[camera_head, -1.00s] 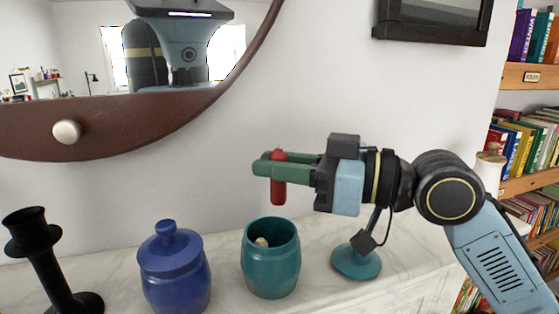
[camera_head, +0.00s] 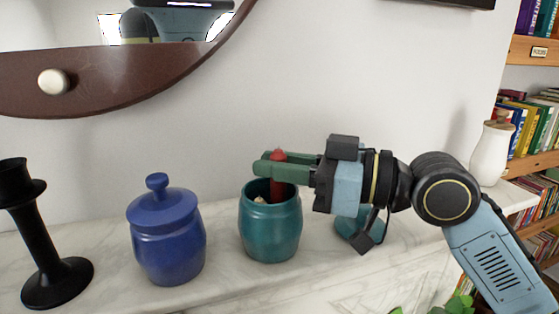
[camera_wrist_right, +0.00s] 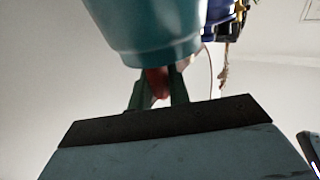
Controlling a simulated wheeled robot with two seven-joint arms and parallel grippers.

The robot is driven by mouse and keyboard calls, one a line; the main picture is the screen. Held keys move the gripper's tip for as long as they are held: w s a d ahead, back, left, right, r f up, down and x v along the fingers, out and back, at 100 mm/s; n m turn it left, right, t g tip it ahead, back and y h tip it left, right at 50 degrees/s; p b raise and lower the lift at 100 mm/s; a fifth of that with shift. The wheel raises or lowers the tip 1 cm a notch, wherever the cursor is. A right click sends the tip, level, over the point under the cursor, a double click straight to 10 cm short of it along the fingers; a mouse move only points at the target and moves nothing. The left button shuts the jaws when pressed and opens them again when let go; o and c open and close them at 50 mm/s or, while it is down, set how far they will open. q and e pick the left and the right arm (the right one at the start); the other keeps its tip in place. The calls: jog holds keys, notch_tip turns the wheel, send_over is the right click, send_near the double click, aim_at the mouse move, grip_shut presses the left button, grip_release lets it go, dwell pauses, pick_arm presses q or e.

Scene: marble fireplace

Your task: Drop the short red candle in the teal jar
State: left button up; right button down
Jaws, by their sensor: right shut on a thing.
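The short red candle (camera_head: 277,182) is upright between the green fingers of my right gripper (camera_head: 268,168), which is shut on it. The teal jar (camera_head: 270,228) stands open on the marble shelf. In the head view the candle's lower part reaches the jar's mouth and its lower end is hidden behind the front rim. A small pale thing (camera_head: 260,200) shows inside the jar. In the right wrist view the teal jar (camera_wrist_right: 145,25) hides the fingertips, and a bit of the red candle (camera_wrist_right: 157,82) shows between the fingers. My left gripper is not in view.
A lidded blue jar (camera_head: 168,240) stands left of the teal jar, and a black candlestick (camera_head: 45,245) is farther left. A teal round piece (camera_head: 360,230) lies right, partly behind my arm. A mirror (camera_head: 140,80) hangs above.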

jog(key=c, duration=0.8)
grip_release()
jog(key=shift+o, duration=0.2)
jog(key=shift+r, duration=0.15)
jog(key=shift+r+p, duration=3.5)
jog(key=shift+r, duration=0.4)
